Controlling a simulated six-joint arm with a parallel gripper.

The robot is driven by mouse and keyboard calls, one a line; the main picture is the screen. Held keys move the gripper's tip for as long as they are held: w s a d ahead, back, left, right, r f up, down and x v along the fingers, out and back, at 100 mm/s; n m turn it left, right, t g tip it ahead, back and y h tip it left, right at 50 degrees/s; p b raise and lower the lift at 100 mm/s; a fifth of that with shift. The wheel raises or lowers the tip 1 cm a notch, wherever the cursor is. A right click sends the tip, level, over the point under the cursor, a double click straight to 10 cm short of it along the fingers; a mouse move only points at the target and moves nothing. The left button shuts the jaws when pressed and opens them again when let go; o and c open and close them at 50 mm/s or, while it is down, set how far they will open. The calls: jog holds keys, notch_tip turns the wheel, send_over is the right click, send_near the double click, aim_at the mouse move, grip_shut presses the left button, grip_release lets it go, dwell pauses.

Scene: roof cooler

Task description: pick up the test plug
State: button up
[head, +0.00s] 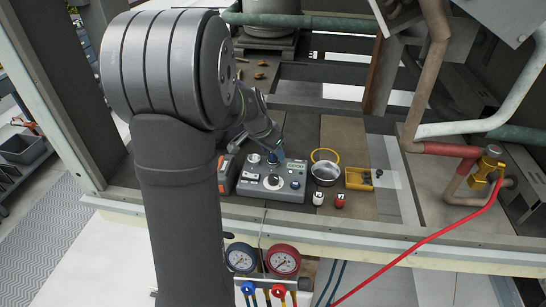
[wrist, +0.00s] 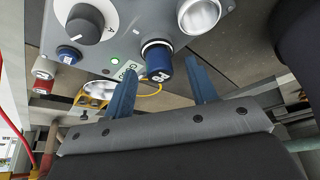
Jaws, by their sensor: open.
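The test plug (wrist: 158,64) appears to be the blue cylinder below a pale ring at the edge of the grey control box in the wrist view. It shows between the two blue fingers of my gripper (wrist: 162,66), which are apart, with space visible on both sides. I cannot tell how deep it sits between them. In the head view my gripper (head: 277,150) is low over the back of the control box (head: 264,192). The plug cannot be clearly told from the fingers there.
A black knob (head: 274,182) and a blue button (head: 295,184) stand on the box. To its right are a metal cup (head: 325,173), a yellow tray (head: 357,180) and a red-bodied cap (head: 340,201). An orange-grey device (head: 226,174) stands close left. Pressure gauges (head: 284,260) hang in front.

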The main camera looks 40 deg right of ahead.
jog(key=shift+c, duration=0.4)
jog(key=c, duration=1)
jog(key=shift+r, duration=0.55)
jog(key=r, duration=0.2)
jog(key=s+r, duration=0.1)
jog(key=shift+d+r, duration=0.15)
jog(key=shift+r, duration=0.2)
jog(key=s+d+r, duration=0.1)
jog(key=s+r, duration=0.1)
jog(key=s, duration=0.1)
jog(key=s+r, duration=0.2)
jog(key=s, duration=0.2)
jog(key=s+d+r, duration=0.1)
jog(key=s+r, duration=0.1)
jog(key=s, duration=0.1)
jog(key=shift+s+d+r, duration=0.15)
jog(key=shift+d, duration=0.15)
